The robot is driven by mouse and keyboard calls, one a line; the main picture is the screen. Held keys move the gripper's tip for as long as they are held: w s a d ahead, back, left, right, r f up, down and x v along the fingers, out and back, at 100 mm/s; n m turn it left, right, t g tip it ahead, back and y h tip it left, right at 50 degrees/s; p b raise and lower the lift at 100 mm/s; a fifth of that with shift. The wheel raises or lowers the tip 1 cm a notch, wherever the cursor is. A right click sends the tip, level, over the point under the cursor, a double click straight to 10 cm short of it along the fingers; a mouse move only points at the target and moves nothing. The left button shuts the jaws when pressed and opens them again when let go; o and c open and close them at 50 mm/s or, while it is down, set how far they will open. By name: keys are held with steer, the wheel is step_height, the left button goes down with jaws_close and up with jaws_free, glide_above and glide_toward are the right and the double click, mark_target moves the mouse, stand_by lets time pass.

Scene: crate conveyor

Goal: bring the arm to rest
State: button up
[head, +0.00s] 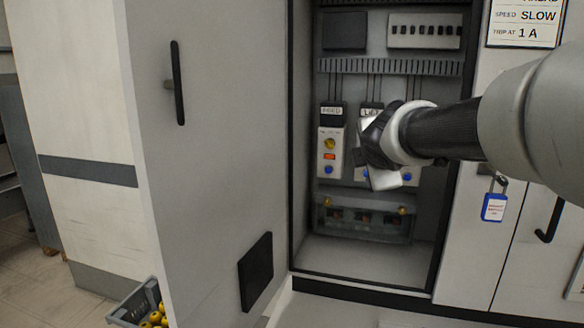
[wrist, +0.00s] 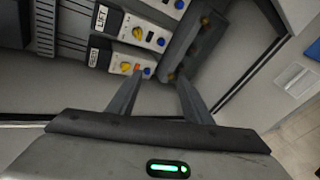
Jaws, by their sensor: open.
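My gripper (head: 366,158) is in front of the open electrical cabinet (head: 432,252), at the height of its row of control modules. In the wrist view its two fingers (wrist: 160,78) stand apart with nothing between them. The feed module (head: 330,150), with a yellow knob, an orange light and a blue button, is just left of my gripper in the head view. It also shows beyond the fingers in the wrist view (wrist: 122,57). My gripper partly hides the lift module (head: 368,112) in the head view. Contact with the modules cannot be told.
The cabinet door (head: 205,140) stands open at the left. A lower terminal box (head: 350,219) sits beneath the modules. A blue-tagged padlock (head: 494,206) hangs on the right door. A grey crate (head: 128,309) with yellow items is at lower left. The cabinet floor is clear.

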steer(key=s+a+f+m+g+y, duration=0.15)
steer(key=s+f+m, duration=0.4)
steer(key=s, duration=0.55)
steer(key=s+a+f+m+g, duration=0.25)
steer(key=s+f+m, duration=0.35)
steer(key=s, duration=0.4)
steer(key=s+a+f+m+g+y, duration=0.1)
steer(key=s+f+m+g, duration=0.25)
steer(key=s+m, duration=0.6)
step_height(320, 180, up, 19)
steer(key=s+n+p, duration=0.1)
steer(key=n+p, duration=0.1)
steer(key=p, duration=1.7)
steer(key=shift+d+p, duration=0.2)
steer(key=shift+p, duration=0.15)
steer(key=shift+t, duration=0.25)
steer(key=shift+c, duration=0.2)
